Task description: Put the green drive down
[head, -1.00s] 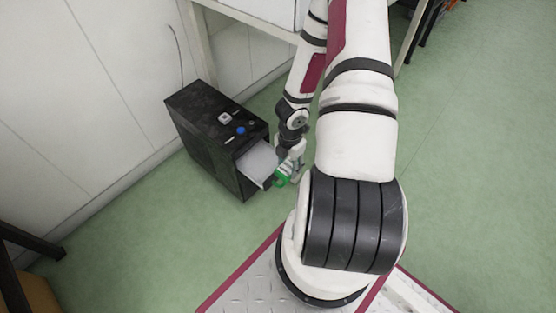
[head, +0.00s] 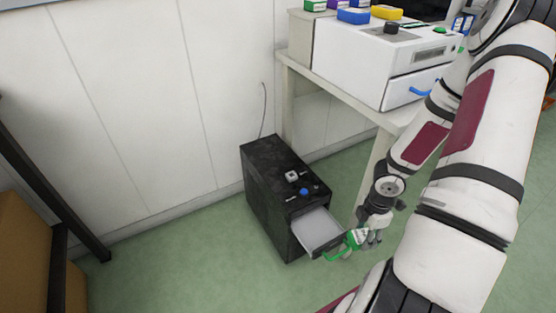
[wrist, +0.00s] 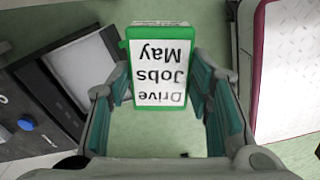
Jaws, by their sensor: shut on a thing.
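The green drive (wrist: 160,73) is a green-edged box with a white label reading "Drive Jobs May", upside down in the wrist view. My gripper (wrist: 165,88) is shut on it, with a finger pad at each side. In the head view the green drive (head: 356,238) is small and partly covered by my gripper (head: 362,240), held at the front end of an open drawer (head: 317,229). A green strip, perhaps the drawer's handle, shows beside it. I cannot tell whether the drive touches the drawer.
The drawer sticks out of a black case (head: 270,195) on the green floor, with a blue button (head: 304,191) on top. A table behind holds a white machine (head: 375,65) and several coloured boxes. A pale treaded plate (wrist: 292,65) lies at the right in the wrist view.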

